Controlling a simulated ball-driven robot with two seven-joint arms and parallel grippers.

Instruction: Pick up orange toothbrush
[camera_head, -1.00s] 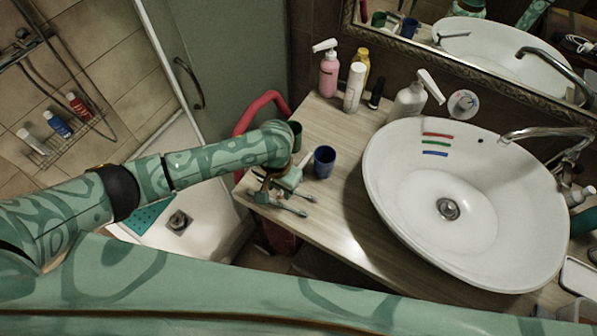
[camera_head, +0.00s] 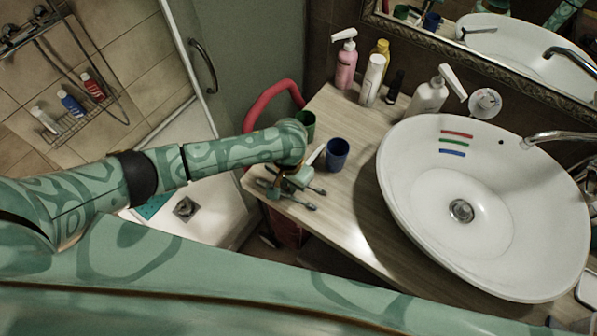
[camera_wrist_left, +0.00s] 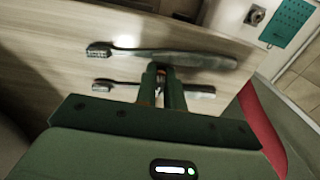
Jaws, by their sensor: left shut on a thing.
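Two toothbrushes lie almost parallel on the wooden counter (camera_head: 345,215). The front one (camera_head: 300,202) also shows in the left wrist view (camera_wrist_left: 190,58), beyond my fingertips, with a dark handle. The second one, whose head pokes out behind my gripper in the head view (camera_head: 319,191), passes between my fingers in the wrist view (camera_wrist_left: 122,86). Neither looks clearly orange in this dim light. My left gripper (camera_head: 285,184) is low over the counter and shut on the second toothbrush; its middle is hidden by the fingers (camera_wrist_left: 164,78). My right gripper is not in view.
A blue cup (camera_head: 337,154) stands just right of my left gripper, and a green cup (camera_head: 307,122) behind it. Bottles (camera_head: 346,62) stand at the back. The white basin (camera_head: 400,190) fills the right. The counter's front-left edge is close to the brushes.

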